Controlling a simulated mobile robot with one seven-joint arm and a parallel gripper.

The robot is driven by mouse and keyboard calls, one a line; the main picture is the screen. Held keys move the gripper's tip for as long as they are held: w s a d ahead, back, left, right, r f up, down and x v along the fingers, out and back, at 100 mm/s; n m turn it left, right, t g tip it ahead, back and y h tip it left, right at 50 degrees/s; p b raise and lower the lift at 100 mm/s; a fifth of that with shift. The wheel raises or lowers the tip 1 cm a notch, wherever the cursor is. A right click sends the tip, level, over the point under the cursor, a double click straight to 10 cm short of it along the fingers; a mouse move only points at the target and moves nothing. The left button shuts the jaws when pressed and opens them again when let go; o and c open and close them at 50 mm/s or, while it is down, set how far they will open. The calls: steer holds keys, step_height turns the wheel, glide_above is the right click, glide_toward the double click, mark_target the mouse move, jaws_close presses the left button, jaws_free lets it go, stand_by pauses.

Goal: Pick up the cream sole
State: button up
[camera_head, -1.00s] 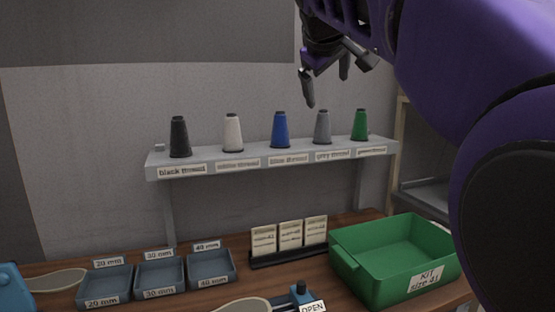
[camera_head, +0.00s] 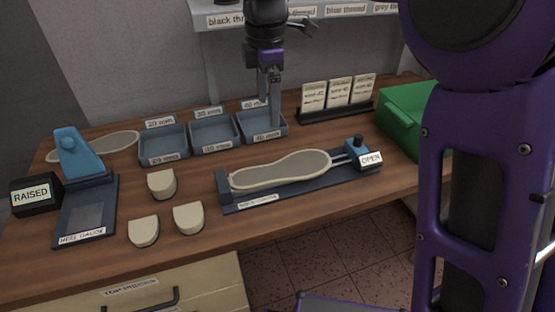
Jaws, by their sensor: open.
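One pale cream sole (camera_head: 280,169) lies in a dark blue fixture (camera_head: 232,204) in the middle of the bench, next to a block labelled OPEN (camera_head: 369,159). A second pale sole (camera_head: 106,146) lies flat at the back left, partly behind the blue gauge. The frame does not settle which of the two is the cream sole. My gripper (camera_head: 269,108) points down with its fingers open and empty. In the picture it is in front of the 40 mm tray, behind and above the sole in the fixture, apart from both soles.
Three cream heel blocks (camera_head: 162,184) lie between the heel gauge (camera_head: 85,208) and the fixture. Three grey trays (camera_head: 163,158) stand at the back. A card stand (camera_head: 336,111) and a green bin (camera_head: 391,118) are at the right. The thread shelf (camera_head: 220,20) is above.

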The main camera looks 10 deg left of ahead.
steer(key=b, duration=0.2)
glide_above(270, 173)
steer(key=f, duration=1.2)
steer(key=shift+a+f, duration=0.15)
steer(key=shift+a, duration=0.1)
steer(key=shift+d+f+b, duration=0.2)
steer(key=shift+f+b, duration=0.45)
steer(key=shift+f, duration=2.15)
steer(key=shift+f, duration=0.25)
steer(key=shift+c, duration=0.3)
steer(key=c, duration=1.3)
